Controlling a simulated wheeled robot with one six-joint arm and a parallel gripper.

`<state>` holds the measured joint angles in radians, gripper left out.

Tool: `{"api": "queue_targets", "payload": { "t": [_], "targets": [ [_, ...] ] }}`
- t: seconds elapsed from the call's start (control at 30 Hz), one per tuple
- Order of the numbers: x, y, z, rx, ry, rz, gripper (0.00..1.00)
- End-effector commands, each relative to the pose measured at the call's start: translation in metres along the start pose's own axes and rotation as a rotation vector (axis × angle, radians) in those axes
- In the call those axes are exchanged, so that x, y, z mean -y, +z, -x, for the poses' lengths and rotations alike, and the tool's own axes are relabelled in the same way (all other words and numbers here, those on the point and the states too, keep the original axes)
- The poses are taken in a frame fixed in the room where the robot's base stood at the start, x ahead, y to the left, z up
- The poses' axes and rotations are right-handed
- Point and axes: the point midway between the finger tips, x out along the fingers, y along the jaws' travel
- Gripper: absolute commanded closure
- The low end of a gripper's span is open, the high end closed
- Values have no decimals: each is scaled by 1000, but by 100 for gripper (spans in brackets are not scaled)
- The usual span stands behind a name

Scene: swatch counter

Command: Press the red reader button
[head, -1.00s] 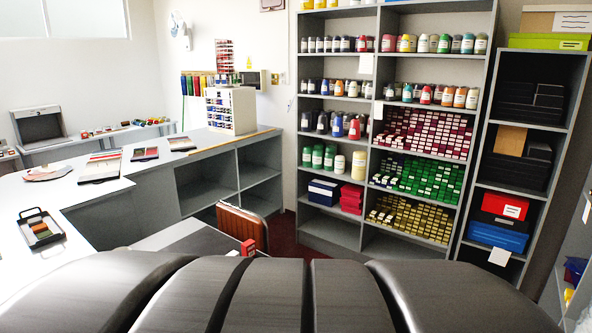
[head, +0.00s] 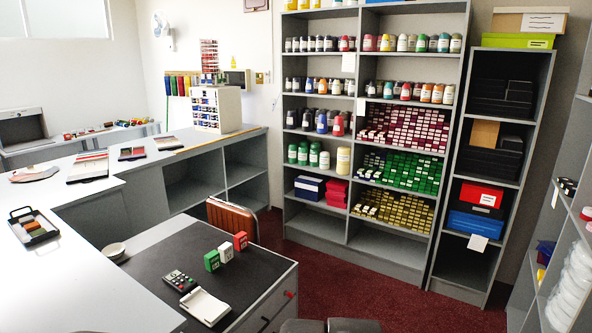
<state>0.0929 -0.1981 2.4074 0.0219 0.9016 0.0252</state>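A small dark handheld device (head: 180,281) with small coloured and pale keys lies on the black-topped desk. Its keys are too small to tell apart surely. A small red knob or button (head: 289,294) shows on the desk's front side. I cannot tell which red part is the reader button. My gripper is not in view; only dark parts, likely of my own arm, show at the bottom edge.
A grey counter (head: 95,290) runs along the left. Red carpet (head: 350,285) is open to the right, before the tall shelves (head: 405,258).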

Motion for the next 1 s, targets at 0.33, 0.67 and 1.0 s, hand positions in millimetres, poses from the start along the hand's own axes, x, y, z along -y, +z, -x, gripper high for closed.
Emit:
{"api": "queue_targets", "payload": {
  "t": [0.33,0.67,1.0],
  "targets": [
    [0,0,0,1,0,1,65],
    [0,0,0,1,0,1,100],
    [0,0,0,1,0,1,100]
  ]
}}
